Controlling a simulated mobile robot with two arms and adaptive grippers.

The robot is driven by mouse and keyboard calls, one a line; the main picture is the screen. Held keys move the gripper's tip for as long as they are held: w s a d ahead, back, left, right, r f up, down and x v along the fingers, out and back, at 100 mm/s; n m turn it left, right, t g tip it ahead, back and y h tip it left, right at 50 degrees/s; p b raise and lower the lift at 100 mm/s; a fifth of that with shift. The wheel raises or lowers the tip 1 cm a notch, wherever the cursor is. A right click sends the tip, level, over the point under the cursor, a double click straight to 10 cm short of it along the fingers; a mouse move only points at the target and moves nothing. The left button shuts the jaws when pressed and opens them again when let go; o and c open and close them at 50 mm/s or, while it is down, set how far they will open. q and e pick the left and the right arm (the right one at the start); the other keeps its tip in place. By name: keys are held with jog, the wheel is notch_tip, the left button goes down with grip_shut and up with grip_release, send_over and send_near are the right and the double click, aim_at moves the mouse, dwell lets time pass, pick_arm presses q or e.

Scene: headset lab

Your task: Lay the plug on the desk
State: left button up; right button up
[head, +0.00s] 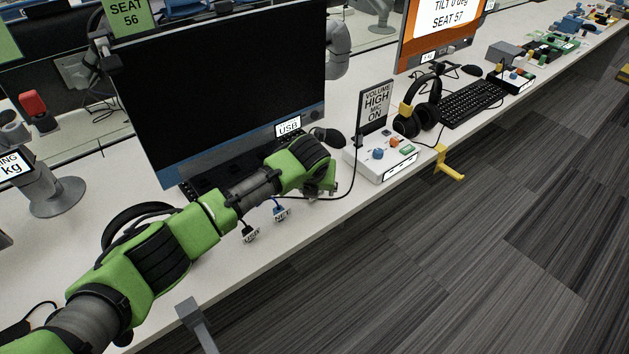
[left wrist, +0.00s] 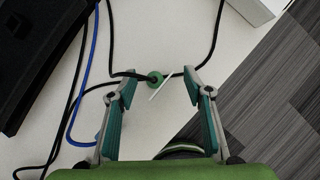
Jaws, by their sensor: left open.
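My left gripper (head: 325,190) is open just above the front part of the desk (head: 345,205). In the left wrist view its two teal-padded fingers (left wrist: 158,82) stand apart on either side of a small round green piece (left wrist: 154,77), which looks like the plug. Black cable runs from it to both sides, and a thin white tag edge shows beside it. I see no finger pressing on it. It appears at or close to the desk top; any small gap cannot be told. In the head view the plug is hidden by my gripper. My right gripper is not in view.
A white control box (head: 380,160) with a sign stands right of my gripper. The monitor (head: 225,85) is behind my arm. Headphones (head: 417,110) and a yellow hook (head: 447,165) are further right.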

pick_arm(q)
jog(key=w+r+p+v, duration=0.1)
jog(key=p+v, duration=0.5)
jog(key=v, duration=1)
jog(key=shift+w+d+r+p, duration=0.2)
jog(key=shift+w+d+p, duration=0.1)
jog(key=shift+w, duration=0.4)
jog(key=shift+f, duration=0.1)
